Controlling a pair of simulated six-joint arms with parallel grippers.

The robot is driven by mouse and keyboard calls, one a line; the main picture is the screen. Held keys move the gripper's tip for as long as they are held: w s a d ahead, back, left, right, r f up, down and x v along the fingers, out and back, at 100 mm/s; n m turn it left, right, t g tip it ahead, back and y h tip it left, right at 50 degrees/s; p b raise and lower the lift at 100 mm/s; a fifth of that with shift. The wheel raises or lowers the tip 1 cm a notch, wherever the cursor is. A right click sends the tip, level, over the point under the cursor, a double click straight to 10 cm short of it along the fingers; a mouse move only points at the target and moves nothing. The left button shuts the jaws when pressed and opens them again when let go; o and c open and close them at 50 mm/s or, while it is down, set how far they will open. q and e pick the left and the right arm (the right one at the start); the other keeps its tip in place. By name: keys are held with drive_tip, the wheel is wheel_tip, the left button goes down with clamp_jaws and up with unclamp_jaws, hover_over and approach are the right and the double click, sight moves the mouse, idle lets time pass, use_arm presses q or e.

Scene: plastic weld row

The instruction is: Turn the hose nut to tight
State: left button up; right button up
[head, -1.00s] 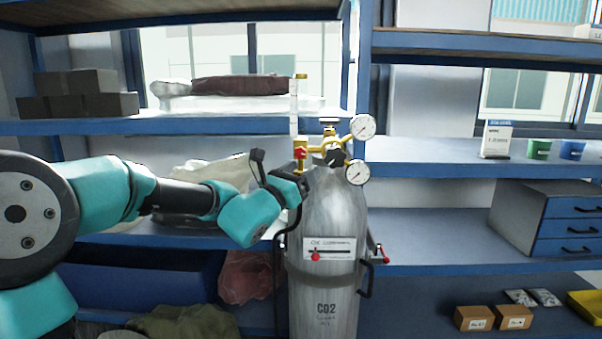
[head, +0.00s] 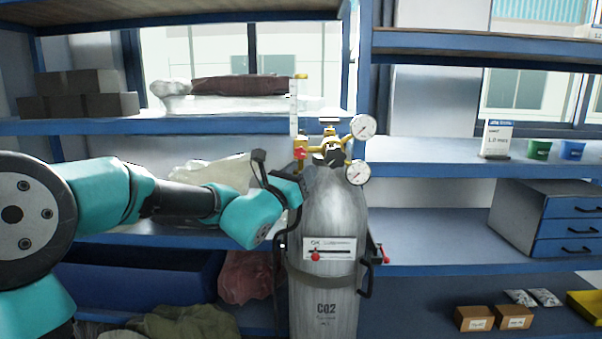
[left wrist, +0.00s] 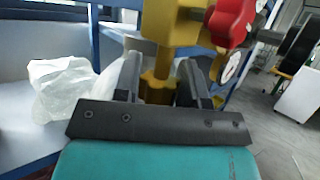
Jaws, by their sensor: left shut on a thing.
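The grey CO2 cylinder (head: 330,225) stands upright in the middle of the head view, with a brass regulator (head: 318,143) on top. The regulator carries two round gauges (head: 362,127), a red knob (head: 299,153) and a clear upright tube (head: 294,115). My left gripper (head: 300,180) is at the left of the cylinder's top, below the red knob. In the left wrist view, its two dark fingers are shut on the brass hose nut (left wrist: 157,88) under the regulator body. In the head view the nut is hidden or too small to tell. My right gripper is not in view.
Blue shelves (head: 230,126) stand behind the cylinder. A white bag (head: 215,172) lies behind my left arm. A black hose (head: 281,240) hangs along the cylinder's left side. A drawer cabinet (head: 545,220) and small boxes (head: 515,317) are at the right.

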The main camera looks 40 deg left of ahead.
use_arm(q)
drive_tip(key=shift+n+y, duration=0.5)
drive_tip(key=shift+y, duration=0.5)
drive_tip(key=o, duration=0.9)
drive_tip(key=v, duration=1.7)
drive_tip(key=shift+s, duration=0.25)
